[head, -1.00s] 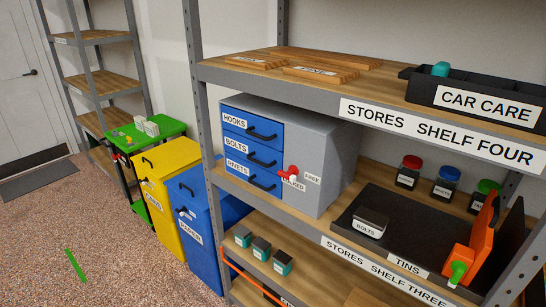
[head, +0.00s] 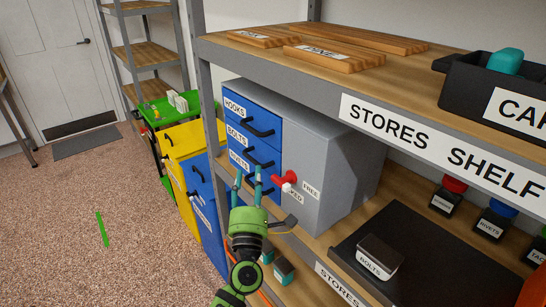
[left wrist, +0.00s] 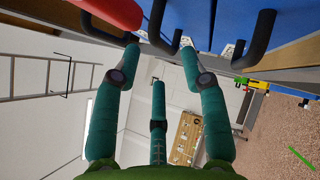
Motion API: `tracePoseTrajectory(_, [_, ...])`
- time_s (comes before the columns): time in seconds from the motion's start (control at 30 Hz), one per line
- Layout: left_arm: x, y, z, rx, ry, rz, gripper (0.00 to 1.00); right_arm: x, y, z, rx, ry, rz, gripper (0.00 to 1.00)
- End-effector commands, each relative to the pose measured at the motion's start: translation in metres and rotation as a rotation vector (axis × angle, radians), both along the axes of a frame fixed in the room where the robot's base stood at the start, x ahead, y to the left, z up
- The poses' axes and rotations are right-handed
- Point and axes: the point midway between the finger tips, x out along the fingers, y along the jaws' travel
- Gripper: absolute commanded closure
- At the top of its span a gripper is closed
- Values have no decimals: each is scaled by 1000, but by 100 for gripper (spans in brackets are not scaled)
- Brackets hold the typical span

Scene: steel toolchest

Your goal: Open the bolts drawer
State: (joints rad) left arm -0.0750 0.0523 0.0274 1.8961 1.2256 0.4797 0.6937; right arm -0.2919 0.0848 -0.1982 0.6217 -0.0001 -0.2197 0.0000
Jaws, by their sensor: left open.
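The blue bolts drawer (head: 237,135) is the middle of three in the grey toolchest (head: 320,150), between hooks (head: 236,106) and rivets (head: 238,160). All three look shut, with black bar handles. My left gripper (head: 248,178) is open and empty at the rivets drawer, left of the lever. In the left wrist view its teal fingers (left wrist: 160,55) are spread below black handles (left wrist: 257,42) and the red lever (left wrist: 112,10). My right gripper is out of view.
The shelf board above the chest holds wooden pieces (head: 335,58) and a black car care bin (head: 500,90). A bolts tin (head: 378,258) stands on a dark tray to the right. Yellow and blue bins stand left of the shelf post (head: 211,110).

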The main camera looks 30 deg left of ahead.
Motion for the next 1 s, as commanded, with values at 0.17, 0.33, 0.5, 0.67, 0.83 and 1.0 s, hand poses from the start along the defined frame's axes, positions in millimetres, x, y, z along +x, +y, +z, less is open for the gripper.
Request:
tracePoseTrajectory(0.17, [24,12,15,5,2,-1,56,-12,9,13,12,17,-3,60])
tracePoseTrajectory(0.33, [42,21,22,7,4,-1,56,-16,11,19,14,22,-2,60])
tracePoseTrajectory(0.5, [51,25,24,7,6,-2,56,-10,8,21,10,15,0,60])
tracePoseTrajectory(0.67, [51,26,24,6,6,-1,56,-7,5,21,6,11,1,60])
tracePoseTrajectory(0.83, [51,26,23,7,6,-2,88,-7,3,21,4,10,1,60])
tracePoseTrajectory(1.0, [51,25,24,6,6,-3,100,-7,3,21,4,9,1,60])
